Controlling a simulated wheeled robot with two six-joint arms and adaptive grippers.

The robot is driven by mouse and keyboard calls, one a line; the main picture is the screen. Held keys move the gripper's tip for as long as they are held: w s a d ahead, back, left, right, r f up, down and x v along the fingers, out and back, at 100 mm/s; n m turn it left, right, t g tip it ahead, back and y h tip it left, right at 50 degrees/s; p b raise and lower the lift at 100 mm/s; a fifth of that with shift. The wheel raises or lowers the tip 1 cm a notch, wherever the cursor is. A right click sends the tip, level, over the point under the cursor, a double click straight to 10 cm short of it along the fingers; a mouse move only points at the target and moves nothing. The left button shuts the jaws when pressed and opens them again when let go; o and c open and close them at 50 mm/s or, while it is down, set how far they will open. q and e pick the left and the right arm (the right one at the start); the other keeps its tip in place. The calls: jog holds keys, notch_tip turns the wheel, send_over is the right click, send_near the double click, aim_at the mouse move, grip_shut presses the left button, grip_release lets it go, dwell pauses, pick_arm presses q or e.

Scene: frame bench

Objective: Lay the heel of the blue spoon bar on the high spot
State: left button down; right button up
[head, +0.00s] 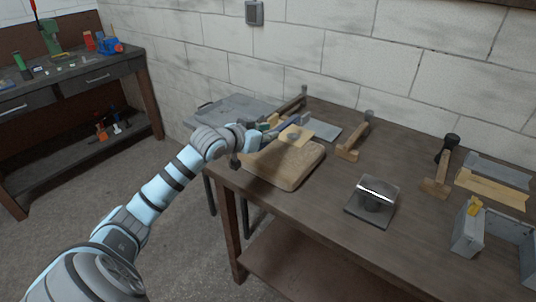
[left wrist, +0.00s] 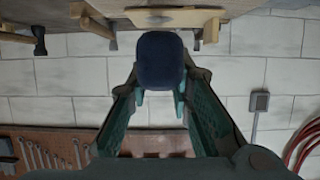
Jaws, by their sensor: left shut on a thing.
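My left gripper (head: 262,128) is over the left end of the bench, beside a pale tan panel (head: 302,132) with a grey patch on it. In the left wrist view the gripper's green fingers (left wrist: 158,100) are shut on the dark blue spoon bar (left wrist: 160,62), seen nearly end-on. In the head view a bit of blue bar shows by the panel, partly hidden by the gripper. The tan panel also shows in the wrist view (left wrist: 205,16), beyond the bar. I cannot tell whether the bar's heel touches the panel. My right gripper is out of view.
A brown padded block (head: 285,172) lies below the panel at the bench's front edge. A dark plate with a rounded block (head: 371,201) stands mid-bench. Wooden holders (head: 353,138), a hammer (head: 442,170) and a grey metal box (head: 467,232) stand to the right. Bare bench lies between them.

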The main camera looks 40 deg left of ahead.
pick_arm(q)
notch_tip(320, 180, down, 6)
jog(key=shift+d+r+b, duration=0.1)
jog(key=shift+r+b, duration=0.05)
jog(key=shift+b, duration=0.2)
jog(key=c, duration=1.4)
grip_release()
jog(key=shift+c, duration=0.2)
jog(key=shift+s+r, duration=0.3)
jog(key=shift+s, duration=0.2)
jog(key=p+v, duration=0.9)
jog(key=v, duration=0.2)
